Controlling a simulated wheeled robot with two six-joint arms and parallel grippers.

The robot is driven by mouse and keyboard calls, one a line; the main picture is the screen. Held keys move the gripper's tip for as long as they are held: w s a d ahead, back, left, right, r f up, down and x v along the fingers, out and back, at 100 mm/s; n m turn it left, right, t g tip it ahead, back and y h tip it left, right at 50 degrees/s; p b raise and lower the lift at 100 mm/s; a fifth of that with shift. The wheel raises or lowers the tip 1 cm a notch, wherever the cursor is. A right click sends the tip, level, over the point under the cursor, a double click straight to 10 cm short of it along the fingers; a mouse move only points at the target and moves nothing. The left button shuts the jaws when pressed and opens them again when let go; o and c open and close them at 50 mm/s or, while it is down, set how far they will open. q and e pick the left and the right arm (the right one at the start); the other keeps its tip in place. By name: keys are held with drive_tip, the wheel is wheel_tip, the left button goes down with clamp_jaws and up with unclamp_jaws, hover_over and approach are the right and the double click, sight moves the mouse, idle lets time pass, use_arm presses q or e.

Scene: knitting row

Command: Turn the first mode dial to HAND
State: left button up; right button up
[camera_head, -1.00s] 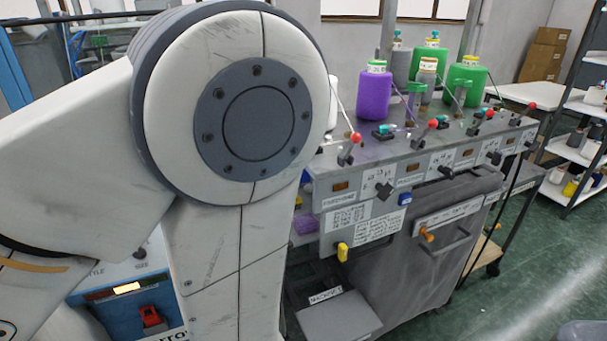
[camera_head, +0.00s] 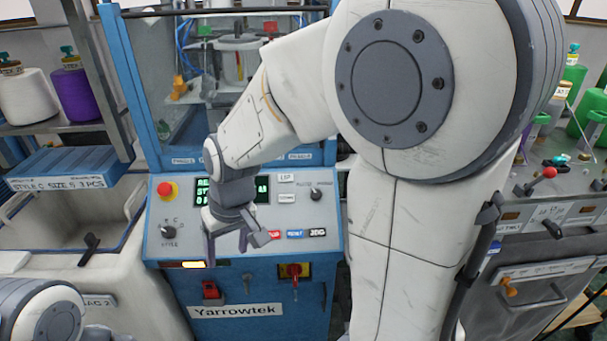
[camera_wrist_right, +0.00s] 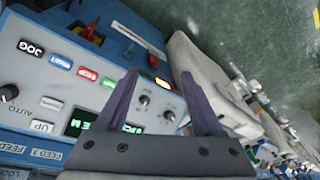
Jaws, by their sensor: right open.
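The mode dial (camera_head: 316,194) is a small dark knob at the upper right of the blue Yarrowtek machine's grey panel (camera_head: 330,230). In the right wrist view a dark knob (camera_wrist_right: 9,93) beside the word AUTO shows at the left edge; its pointer setting is too small to read. My right gripper (camera_head: 236,247) is open and empty in front of the panel's lower middle, left of and below the dial. My left gripper is out of view.
A red emergency button (camera_head: 165,189), a style knob (camera_head: 168,232), a green text display and coloured buttons (camera_head: 294,234) share the panel. A red switch (camera_head: 294,272) sits below. My right arm hides much of the right side. A grey bin (camera_head: 60,225) stands left.

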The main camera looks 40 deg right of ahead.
drive_tip(key=w+d+r+m+t+h+p, duration=0.1)
drive_tip(key=w+d+m, duration=0.15)
drive_tip(key=d, duration=0.45)
drive_tip(key=w+d+r+m+p, duration=0.1)
drive_tip(key=w+d+r+m, duration=0.1)
drive_tip(key=w+d, duration=0.3)
drive_tip(key=m+t+h+p, duration=0.1)
drive_tip(key=m+h+p, duration=0.1)
drive_tip(key=m, duration=0.2)
approach(318, 194)
use_arm(q)
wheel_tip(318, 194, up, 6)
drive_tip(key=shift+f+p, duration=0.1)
drive_tip(key=shift+p, duration=0.25)
use_arm(e)
drive_tip(key=shift+n, duration=0.25)
drive_tip(key=x, duration=0.9)
drive_tip(key=shift+w+r, duration=0.15)
drive_tip(key=shift+w, duration=0.15)
